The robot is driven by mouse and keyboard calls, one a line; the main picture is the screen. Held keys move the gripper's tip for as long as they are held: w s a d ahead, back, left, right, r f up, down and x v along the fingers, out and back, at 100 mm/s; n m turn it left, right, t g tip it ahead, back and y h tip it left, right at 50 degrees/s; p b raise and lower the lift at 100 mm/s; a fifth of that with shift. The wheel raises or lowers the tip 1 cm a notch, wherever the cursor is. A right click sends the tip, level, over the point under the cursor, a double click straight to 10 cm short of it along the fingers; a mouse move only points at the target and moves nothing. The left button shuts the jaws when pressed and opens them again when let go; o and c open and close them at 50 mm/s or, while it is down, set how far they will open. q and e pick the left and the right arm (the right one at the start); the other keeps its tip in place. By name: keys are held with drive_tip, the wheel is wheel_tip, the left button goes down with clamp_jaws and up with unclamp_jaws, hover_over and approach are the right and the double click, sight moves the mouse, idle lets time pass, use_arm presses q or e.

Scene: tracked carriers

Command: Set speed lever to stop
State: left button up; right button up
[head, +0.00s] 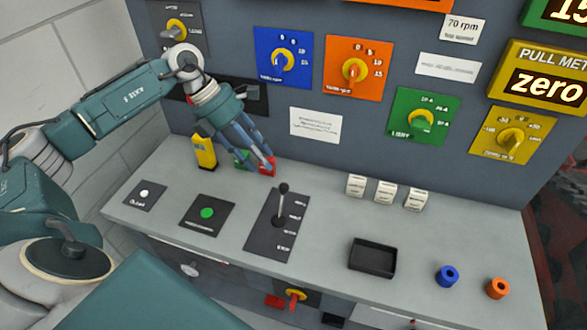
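The speed lever (282,205) is a thin metal stick with a dark round knob. It stands about upright on a dark plate (262,236) on the grey desk. The plate has several small labels along its right side, and STOP is at the near end. The lever is well away from that end. My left gripper (258,162) is behind and to the left of the lever, apart from it, by a red block and a green block. How far its fingers are apart is unclear. My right gripper is not in view.
A green button (207,213) is left of the lever. White blocks (386,193) and a black tray (373,257) are to the right. Dial panels line the wall.

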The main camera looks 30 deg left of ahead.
sight(281, 184)
use_arm(q)
drive_tip(key=p+x, duration=0.1)
drive_tip(key=x, duration=0.2)
drive_tip(key=p+x, duration=0.1)
drive_tip(key=x, duration=0.1)
drive_tip(key=shift+s+d+f, duration=0.15)
drive_tip(key=shift+d+f, duration=0.1)
drive_tip(key=shift+f, duration=0.05)
drive_tip(key=x, duration=0.1)
drive_tip(key=p+x, duration=0.1)
drive_tip(key=shift+w+f, duration=0.3)
drive_tip(key=shift+f, duration=0.05)
drive_tip(key=shift+p+x, duration=0.3)
drive_tip(key=shift+x, duration=0.45)
drive_tip(key=shift+f, duration=0.15)
drive_tip(key=shift+c, duration=0.3)
clamp_jaws()
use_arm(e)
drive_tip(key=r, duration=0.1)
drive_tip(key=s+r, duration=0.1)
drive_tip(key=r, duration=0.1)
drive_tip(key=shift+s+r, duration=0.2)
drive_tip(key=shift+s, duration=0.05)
